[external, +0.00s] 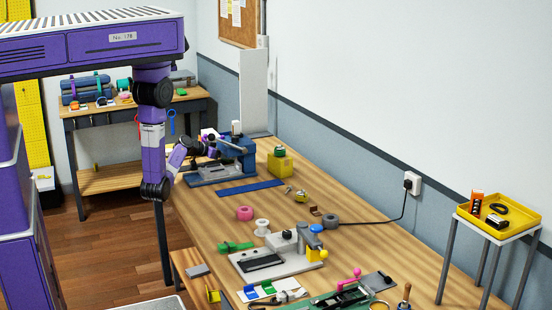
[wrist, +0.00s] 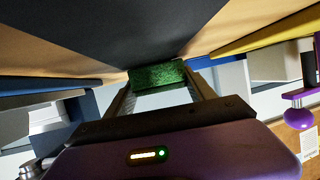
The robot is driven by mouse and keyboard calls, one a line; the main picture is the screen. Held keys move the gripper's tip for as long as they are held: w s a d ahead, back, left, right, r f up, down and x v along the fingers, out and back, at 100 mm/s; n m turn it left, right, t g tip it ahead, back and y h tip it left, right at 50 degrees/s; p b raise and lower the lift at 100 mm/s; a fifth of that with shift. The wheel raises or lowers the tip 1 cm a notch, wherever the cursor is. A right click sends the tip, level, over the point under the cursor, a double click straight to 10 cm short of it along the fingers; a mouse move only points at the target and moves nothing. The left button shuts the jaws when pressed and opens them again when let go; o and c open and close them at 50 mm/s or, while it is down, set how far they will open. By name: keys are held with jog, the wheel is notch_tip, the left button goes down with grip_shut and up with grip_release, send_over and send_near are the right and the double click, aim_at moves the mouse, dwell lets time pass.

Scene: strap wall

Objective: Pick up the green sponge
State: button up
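The green sponge (wrist: 157,76) is a small textured block in the wrist view. It sits at the far end of my gripper (wrist: 160,82), with a finger at either end of it. It fills most of the width between the fingertips. I cannot tell whether the fingers press on it or only stand beside it, nor what it rests on. In the external view my gripper (external: 213,146) is at the blue press-like machine (external: 236,155), near the far end of the workbench (external: 205,215). The sponge cannot be made out there.
A yellow box (external: 280,167) and a blue strip (external: 250,187) lie near the machine. The grey jig (external: 280,257), a pink roll (external: 244,213) and a white spool (external: 262,227) stand nearer. A yellow tray (external: 470,212) is on a side stand. A wall runs along the right.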

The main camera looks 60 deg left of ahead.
jog(key=c, duration=0.7)
jog(key=shift+o, duration=0.2)
